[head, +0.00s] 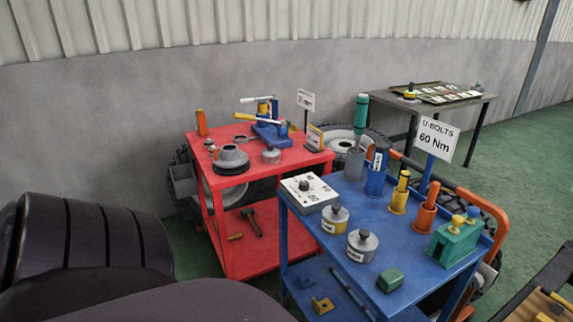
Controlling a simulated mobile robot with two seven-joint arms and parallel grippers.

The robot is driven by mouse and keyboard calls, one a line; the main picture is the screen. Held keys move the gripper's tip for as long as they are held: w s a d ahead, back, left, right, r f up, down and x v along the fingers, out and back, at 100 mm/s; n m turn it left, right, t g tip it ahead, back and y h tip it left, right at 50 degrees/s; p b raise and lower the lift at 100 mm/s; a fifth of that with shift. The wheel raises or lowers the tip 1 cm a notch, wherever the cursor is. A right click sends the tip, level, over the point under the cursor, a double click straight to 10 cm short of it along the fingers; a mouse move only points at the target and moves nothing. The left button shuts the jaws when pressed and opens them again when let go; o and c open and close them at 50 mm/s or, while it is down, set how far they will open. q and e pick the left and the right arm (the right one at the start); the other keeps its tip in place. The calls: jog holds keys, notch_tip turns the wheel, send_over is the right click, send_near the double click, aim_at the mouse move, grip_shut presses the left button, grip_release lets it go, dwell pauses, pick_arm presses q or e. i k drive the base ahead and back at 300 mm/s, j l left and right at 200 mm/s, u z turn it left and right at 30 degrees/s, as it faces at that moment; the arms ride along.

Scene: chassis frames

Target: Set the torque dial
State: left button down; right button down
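A white box (310,194) with dark markings and a small dark knob (304,185) on top sits at the back left corner of the blue cart; it looks like the torque dial. Its markings are too small to read and I cannot tell where the knob points. A white sign (436,138) reading "U-BOLTS 60 Nm" stands on a blue post at the right of the cart. Neither of my grippers is in view. Large dark rounded parts, apparently of my own arm, fill the lower left.
A red cart (228,190) with tools stands behind left. A table (440,105) stands at the back right.

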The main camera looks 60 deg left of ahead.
aim_at(303, 185)
jog(key=u, duration=1.7)
